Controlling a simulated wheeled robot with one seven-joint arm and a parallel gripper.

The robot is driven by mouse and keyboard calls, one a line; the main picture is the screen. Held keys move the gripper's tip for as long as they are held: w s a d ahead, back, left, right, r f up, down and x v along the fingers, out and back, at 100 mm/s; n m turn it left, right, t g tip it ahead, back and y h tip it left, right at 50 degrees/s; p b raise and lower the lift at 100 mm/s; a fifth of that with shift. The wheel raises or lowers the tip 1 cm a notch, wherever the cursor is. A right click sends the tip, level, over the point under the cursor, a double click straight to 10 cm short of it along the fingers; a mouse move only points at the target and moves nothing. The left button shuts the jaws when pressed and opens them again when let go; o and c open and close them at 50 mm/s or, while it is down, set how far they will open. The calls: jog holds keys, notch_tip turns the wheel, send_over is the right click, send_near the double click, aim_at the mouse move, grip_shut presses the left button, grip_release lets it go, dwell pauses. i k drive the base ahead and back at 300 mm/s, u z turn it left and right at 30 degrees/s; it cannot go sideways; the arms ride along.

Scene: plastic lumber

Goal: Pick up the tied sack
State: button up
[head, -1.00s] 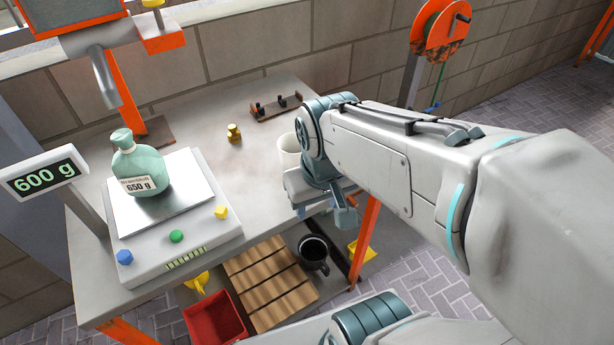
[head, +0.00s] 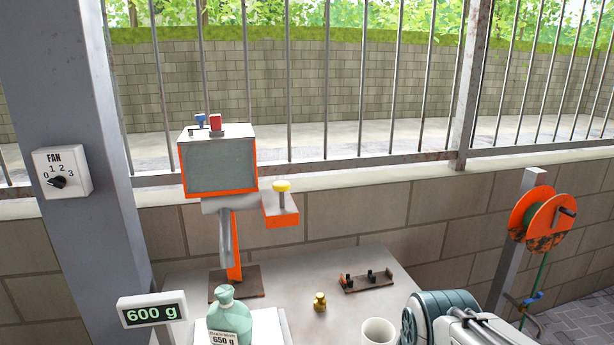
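The tied sack (head: 230,318) is pale green with a pinched, tied neck. It stands upright on the scale plate (head: 268,330) at the bottom of the head view, and its lower part is cut off by the frame edge. Its label reads 650 g. The scale's display (head: 152,312) reads 600 g. Part of my arm shows at the bottom right, to the right of the sack and well apart from it. My gripper is out of the frame.
A white cup (head: 379,332) stands between the sack and my arm. A small brass weight (head: 320,302) and a dark rack (head: 366,281) are on the table. An orange-framed machine (head: 217,165) stands behind the sack. A fan switch (head: 62,172) is on the left post.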

aim_at(229, 321)
jog(key=z, duration=0.2)
jog(key=k, duration=0.1)
jog(key=u, duration=1.65)
